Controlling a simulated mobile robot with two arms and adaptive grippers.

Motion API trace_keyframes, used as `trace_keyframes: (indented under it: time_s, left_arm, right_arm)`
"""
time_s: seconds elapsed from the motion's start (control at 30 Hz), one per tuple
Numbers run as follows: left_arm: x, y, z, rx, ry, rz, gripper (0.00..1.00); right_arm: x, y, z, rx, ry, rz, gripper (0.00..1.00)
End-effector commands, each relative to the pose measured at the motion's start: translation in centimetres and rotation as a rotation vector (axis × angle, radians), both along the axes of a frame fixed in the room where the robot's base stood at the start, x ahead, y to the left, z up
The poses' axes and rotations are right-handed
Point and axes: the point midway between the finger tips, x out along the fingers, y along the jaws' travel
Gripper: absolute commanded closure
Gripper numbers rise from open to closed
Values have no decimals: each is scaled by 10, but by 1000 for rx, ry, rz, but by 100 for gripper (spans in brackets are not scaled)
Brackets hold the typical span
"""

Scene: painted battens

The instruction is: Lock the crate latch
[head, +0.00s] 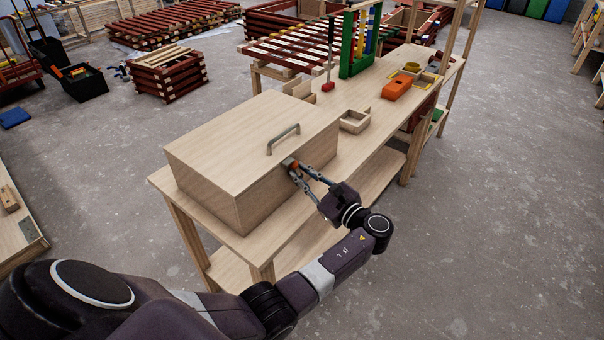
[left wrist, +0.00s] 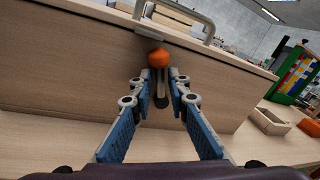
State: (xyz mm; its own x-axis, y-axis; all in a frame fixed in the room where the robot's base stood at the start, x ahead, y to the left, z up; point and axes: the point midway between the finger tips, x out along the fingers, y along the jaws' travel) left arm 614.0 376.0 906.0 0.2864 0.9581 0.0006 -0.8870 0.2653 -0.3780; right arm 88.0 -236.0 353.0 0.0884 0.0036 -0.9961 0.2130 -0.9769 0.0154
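The closed wooden crate (head: 225,140) stands on the workbench, its lid down with a grey metal handle (head: 284,138) on top. The latch (head: 291,163) has an orange knob and sits on the crate's front face near the lid edge. In the left wrist view, the orange knob (left wrist: 159,58) is just beyond my fingertips, with a grey metal bar below it. My left gripper (head: 302,171) is at the latch. In the left wrist view, its blue-padded fingers (left wrist: 161,88) stand apart on both sides of the bar. Contact is unclear. My right gripper is out of view.
The workbench (head: 375,140) carries a small open wooden box (head: 354,121), an orange block (head: 397,87) and a green rack (head: 352,45) to the crate's right. Open concrete floor (head: 480,220) lies in front of the bench. Stacked pallets stand behind.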

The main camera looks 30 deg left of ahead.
Motion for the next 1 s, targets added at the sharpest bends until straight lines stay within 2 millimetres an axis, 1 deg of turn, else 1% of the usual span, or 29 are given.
trace_keyframes:
  time_s: [0.03,0.13,0.53,0.7,0.8,1.0]
  left_arm:
    - [0,0,0,0,0,0,89]
    - [0,0,0,0,0,0,100]
    - [0,0,-1,0,-6,-1,100]
    - [-4,0,-8,-9,-126,-2,100]
    - [-6,0,-8,-15,-195,-1,100]
    - [-8,0,-6,-19,-232,0,100]
  right_arm:
    - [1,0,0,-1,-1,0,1]
    - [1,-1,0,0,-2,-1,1]
    - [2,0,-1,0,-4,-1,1]
    - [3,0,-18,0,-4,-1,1]
    - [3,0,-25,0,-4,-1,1]
    - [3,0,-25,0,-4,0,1]
